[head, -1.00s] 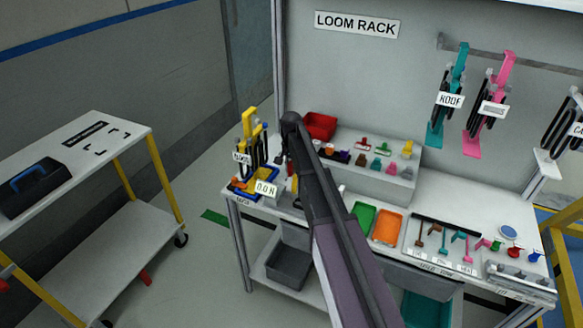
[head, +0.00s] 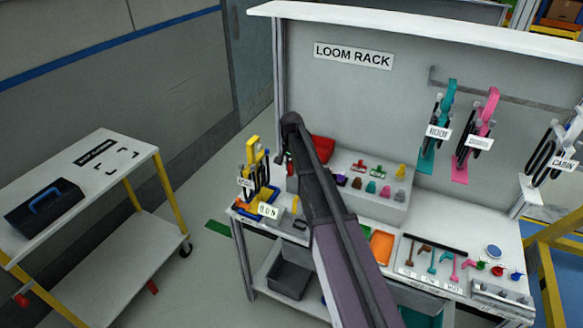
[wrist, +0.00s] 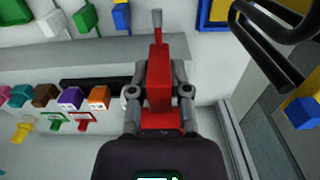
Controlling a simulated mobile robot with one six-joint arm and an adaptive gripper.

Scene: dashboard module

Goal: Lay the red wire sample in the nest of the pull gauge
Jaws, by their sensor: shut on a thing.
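My gripper (wrist: 158,92) shows in the wrist view with its two grey fingers shut on a red piece (wrist: 158,72). The piece has a narrow grey tip pointing to the top of the picture and looks like the red wire sample. Part of it is hidden between the fingers, and other red surfaces overlap it in the picture. In the head view my arm ends near the left end of the bench, where the gripper is mostly hidden. I cannot make out the pull gauge or its nest for certain in either view.
The riser (head: 372,203) carries small coloured blocks, with a red bin (head: 322,149) at its left. Wire bundles stand at the bench's left end and hang from the back panel. An orange tray (head: 382,248) and a tool board (head: 430,262) lie at the front. A cart (head: 125,170) stands left.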

